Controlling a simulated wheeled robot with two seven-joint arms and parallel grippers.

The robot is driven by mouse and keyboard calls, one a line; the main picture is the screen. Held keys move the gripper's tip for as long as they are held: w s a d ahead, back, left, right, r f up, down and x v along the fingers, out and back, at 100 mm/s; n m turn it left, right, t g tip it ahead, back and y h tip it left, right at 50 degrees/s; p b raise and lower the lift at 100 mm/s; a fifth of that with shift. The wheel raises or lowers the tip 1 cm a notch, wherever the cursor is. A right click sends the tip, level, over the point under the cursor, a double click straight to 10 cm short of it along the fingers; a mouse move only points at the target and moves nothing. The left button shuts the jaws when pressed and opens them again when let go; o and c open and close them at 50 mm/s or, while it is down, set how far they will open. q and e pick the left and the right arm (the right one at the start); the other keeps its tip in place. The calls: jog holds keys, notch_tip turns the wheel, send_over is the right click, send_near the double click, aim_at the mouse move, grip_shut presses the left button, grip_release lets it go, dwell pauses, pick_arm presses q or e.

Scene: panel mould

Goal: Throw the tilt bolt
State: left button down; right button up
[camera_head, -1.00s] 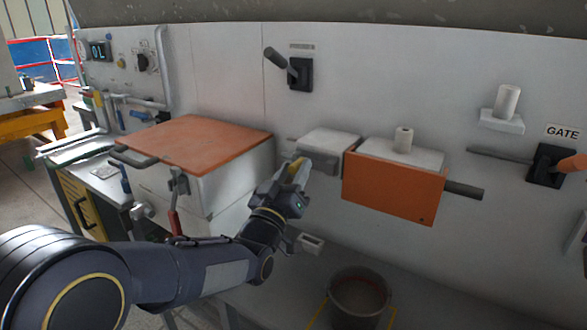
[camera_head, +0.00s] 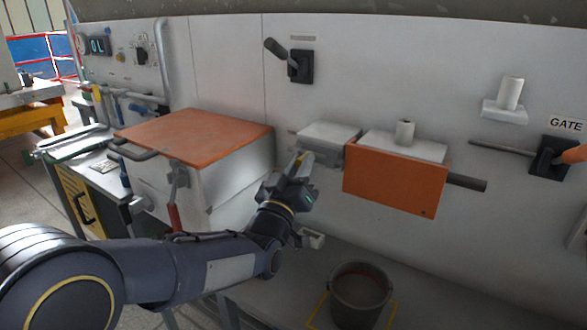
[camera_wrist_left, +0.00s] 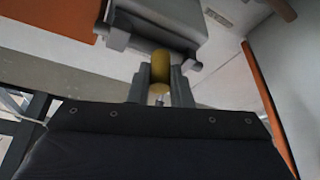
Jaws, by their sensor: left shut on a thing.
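The tilt bolt's yellow knob (camera_wrist_left: 161,68) sits between the two grey fingers of my left gripper in the left wrist view. It shows as a short yellow cylinder, just below a grey-white block. In the head view my left gripper (camera_head: 299,166) is at the lower left corner of that grey-white block (camera_head: 330,132), beside the orange-fronted box (camera_head: 395,180). It is shut on the knob, of which only a small yellow bit shows there. The rest of the bolt is mostly hidden by the gripper and block. My right gripper is not in view.
A grey chest with an orange lid (camera_head: 195,138) stands left of my gripper. A black lever (camera_head: 300,66) is on the wall above. A bucket (camera_head: 360,293) stands below. A GATE lever (camera_head: 553,157) is at the right. Open wall lies between these.

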pick_arm(q)
jog(key=s+d, duration=0.1)
jog(key=s+d+b, duration=0.1)
jog(key=d, duration=0.1)
jog(key=shift+d, duration=0.2)
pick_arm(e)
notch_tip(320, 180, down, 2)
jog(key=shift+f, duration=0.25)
pick_arm(q)
jog(key=c, duration=1.3)
grip_release()
jog(key=shift+d, duration=0.1)
jog(key=b+v, duration=0.1)
jog(key=v, duration=0.7)
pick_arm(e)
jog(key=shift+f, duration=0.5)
